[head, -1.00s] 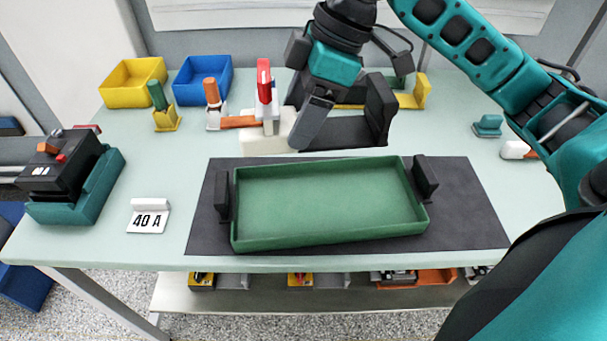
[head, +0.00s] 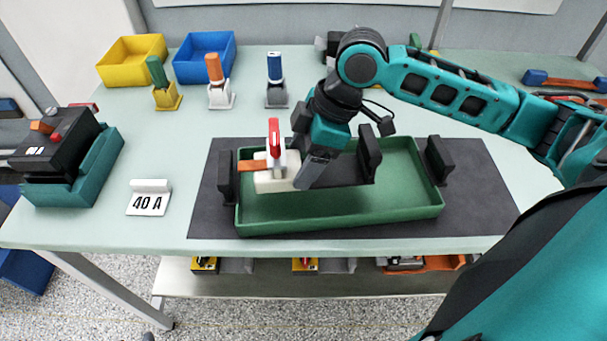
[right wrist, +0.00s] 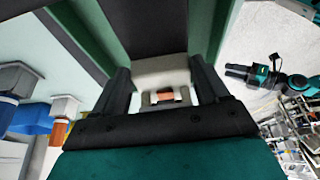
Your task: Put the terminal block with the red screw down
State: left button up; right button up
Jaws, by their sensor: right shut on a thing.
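The terminal block with the red screw (head: 268,183) is cream-white, with an upright red-topped screw (head: 274,136) and a copper-orange tab at its left. My right gripper (head: 312,172) is shut on it and holds it over the left part of the green tray (head: 400,217). I cannot tell whether the block touches the tray floor. In the right wrist view, the block (right wrist: 163,72) sits between the fingers, with the green tray wall (right wrist: 75,38) beyond. A teal and black gripper, seemingly my left (right wrist: 240,72), shows small there; its opening is unclear.
The tray has black handles and lies on a dark mat (head: 480,185). Green, orange and blue-topped pieces (head: 275,82) and yellow and blue bins (head: 203,58) stand behind.

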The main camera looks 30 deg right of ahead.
notch_tip(320, 180, down, 4)
jog(key=shift+r+b, duration=0.1)
jog(key=shift+b, duration=0.3)
jog(key=shift+f, duration=0.3)
jog(key=shift+f, duration=0.1)
jog(key=o, duration=1.5)
jog(key=shift+c, duration=0.2)
jog(key=shift+r, duration=0.2)
jog(key=p+v, duration=0.2)
jog(key=v, duration=1)
